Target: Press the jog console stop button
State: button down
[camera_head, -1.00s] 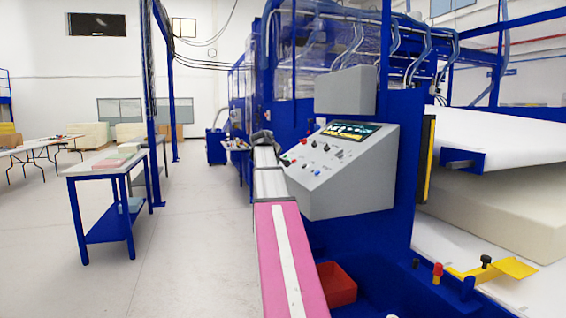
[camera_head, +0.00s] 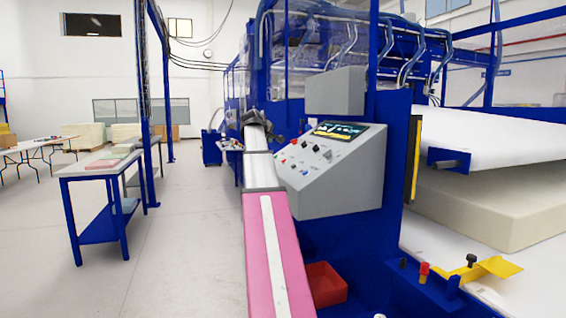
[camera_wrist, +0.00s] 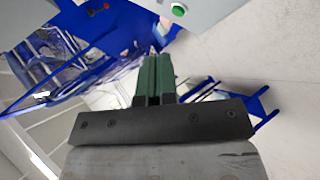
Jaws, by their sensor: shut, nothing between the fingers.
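The grey sloped jog console (camera_head: 340,180) stands right of my arm in the head view, with a small screen and several knobs and buttons. A red button (camera_head: 292,142) and another red spot (camera_head: 283,158) show on its left part; I cannot tell which is the stop button. In the wrist view, part of the console panel (camera_wrist: 205,12) shows at the top with a green button (camera_wrist: 178,10) and a red knob (camera_wrist: 106,7). My gripper (camera_wrist: 153,58) is shut and empty, its green fingers apart from the panel. In the head view it is small and dark, just left of the console.
A blue machine frame surrounds the console. A red bin (camera_head: 326,285) sits below it. A blue-legged table (camera_head: 92,170) stands at left, with open floor (camera_head: 185,240) between. Foam (camera_head: 490,205) lies on the machine at right.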

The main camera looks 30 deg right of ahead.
jog(key=shift+s+d+f, duration=0.15)
jog(key=shift+d+f, duration=0.55)
jog(key=shift+f, duration=0.45)
jog(key=shift+s+d+f, duration=0.2)
jog(key=shift+d+f, duration=0.5)
jog(key=shift+f, duration=0.45)
jog(key=shift+s+d+f, duration=0.15)
jog(key=shift+d+f, duration=0.55)
jog(key=shift+f, duration=0.45)
jog(key=shift+s+d+f, duration=0.1)
jog(key=shift+d+f, duration=0.1)
jog(key=shift+f, duration=0.15)
jog(key=shift+d+f, duration=0.2)
jog(key=shift+f, duration=0.15)
jog(key=shift+r, duration=0.1)
dwell(0.5)
jog(key=shift+a+r, duration=0.4)
jog(key=shift+r, duration=0.2)
jog(key=shift+r, duration=0.15)
jog(key=r, duration=0.1)
jog(key=a+r, duration=0.2)
jog(key=r, duration=0.1)
jog(key=shift+w+a, duration=0.25)
jog(key=shift+w, duration=0.1)
